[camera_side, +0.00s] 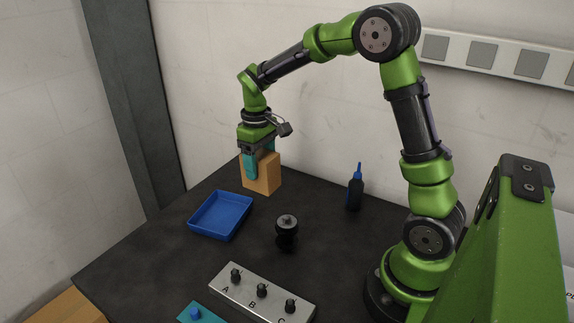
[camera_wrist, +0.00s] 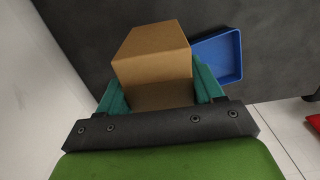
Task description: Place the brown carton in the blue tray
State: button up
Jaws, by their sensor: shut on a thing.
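The brown carton (camera_side: 264,178) is a plain box held between the teal fingers of my gripper (camera_side: 258,165). In the side view it is behind and to the right of the blue tray, near the back wall; I cannot tell whether it touches the table. In the wrist view the carton (camera_wrist: 152,52) fills the space between the fingers of my gripper (camera_wrist: 160,92). The blue tray (camera_side: 203,232) is a shallow, empty square tray on the dark table. It also shows in the wrist view (camera_wrist: 241,58), to the right of the carton and partly hidden.
A black bottle with a blue tip (camera_side: 355,188) and a black knobbed part (camera_side: 286,232) stand on the dark table (camera_side: 160,250). A metal plate lettered A, B, C (camera_side: 240,291) with black pegs lies in front. A teal piece (camera_side: 197,314) is at the front edge.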

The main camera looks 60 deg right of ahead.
jog(key=w+a+r, duration=0.1)
jog(key=w+a, duration=0.7)
send_over(222, 217)
notch_tip(222, 217, down, 9)
jog(key=shift+s+f, duration=0.1)
jog(key=shift+f, duration=0.15)
jog(key=o, duration=1.2)
jog(key=shift+o, duration=0.2)
